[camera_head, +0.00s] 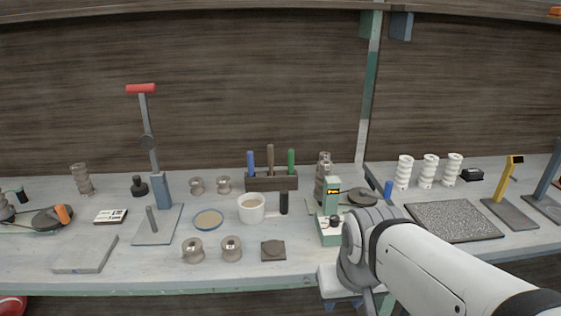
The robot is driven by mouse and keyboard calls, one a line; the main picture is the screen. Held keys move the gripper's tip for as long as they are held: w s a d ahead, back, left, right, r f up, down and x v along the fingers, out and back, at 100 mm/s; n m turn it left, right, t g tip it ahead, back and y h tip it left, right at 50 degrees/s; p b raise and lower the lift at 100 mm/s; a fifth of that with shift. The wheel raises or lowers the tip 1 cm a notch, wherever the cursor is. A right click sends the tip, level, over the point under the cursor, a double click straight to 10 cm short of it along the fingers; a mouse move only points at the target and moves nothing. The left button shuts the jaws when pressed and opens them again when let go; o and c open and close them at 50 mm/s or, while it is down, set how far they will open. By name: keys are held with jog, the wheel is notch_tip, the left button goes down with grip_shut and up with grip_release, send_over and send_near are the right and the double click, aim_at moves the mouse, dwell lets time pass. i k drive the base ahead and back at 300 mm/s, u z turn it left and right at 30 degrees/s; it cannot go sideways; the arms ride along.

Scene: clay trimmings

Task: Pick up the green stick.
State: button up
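The green stick (291,160) stands upright in a dark wooden rack (271,184) at the back middle of the bench. Its lower end is hidden in the rack. A brown stick (270,159) and a blue stick (251,163) stand to its left in the same rack. My white arm reaches in from the lower right, and its grey joint is in front of the bench's front edge, right of and below the rack. I make out no gripper fingers in this view.
A white cup (251,208) and a black cylinder (284,203) stand just in front of the rack. A green device with a display (331,210) stands to the right. A tall red-handled lever tool (149,140) rises to the left. Several spools lie around.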

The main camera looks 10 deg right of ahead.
aim_at(290, 152)
jog(key=u, duration=0.05)
jog(key=i, duration=1)
jog(key=z, duration=0.05)
